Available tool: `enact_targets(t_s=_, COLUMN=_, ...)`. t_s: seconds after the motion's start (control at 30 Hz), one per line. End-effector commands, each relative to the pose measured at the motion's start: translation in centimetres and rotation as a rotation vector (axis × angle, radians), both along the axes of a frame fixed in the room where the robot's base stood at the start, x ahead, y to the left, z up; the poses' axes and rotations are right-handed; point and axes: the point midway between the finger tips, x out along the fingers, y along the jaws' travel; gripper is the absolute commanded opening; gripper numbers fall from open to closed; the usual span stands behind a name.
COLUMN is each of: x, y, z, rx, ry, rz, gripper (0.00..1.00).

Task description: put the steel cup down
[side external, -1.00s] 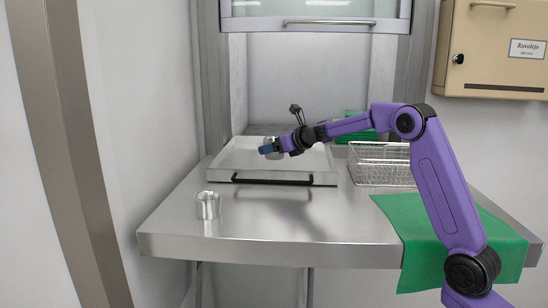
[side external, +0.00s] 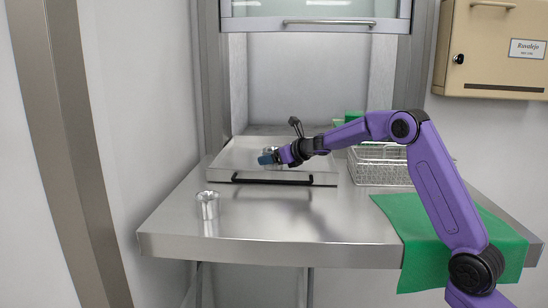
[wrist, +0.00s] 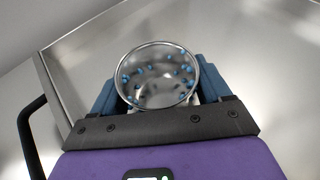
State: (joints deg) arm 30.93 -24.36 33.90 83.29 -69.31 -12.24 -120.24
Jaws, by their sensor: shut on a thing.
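My gripper (side external: 272,158) is shut on a steel cup, its blue fingers on either side of it. In the wrist view the cup (wrist: 158,82) is seen from above, upright or nearly so, with several small blue pieces inside. The gripper (wrist: 155,95) holds it over the flat steel tray-like box (side external: 235,165) with a black front handle. I cannot tell whether the cup's base touches that surface. A second steel cup (side external: 208,207) stands upright on the table at the left, apart from my gripper.
The steel table (side external: 270,235) has free room in front of the box. A wire basket (side external: 380,170) stands to the right of the box. A green cloth (side external: 420,225) hangs over the table's right front edge. A glass-fronted hood sash (side external: 320,12) is above.

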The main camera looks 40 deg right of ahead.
Motion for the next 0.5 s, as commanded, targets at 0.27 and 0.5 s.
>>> enact_targets(t_s=0.27, x=-0.01, y=0.02, z=-0.28, rx=0.0, ry=0.0, rz=0.001, gripper=1.0)
enact_targets(t_s=0.5, x=0.0, y=0.02, z=-0.07, rx=-0.002, ry=0.0, rz=0.001, gripper=1.0)
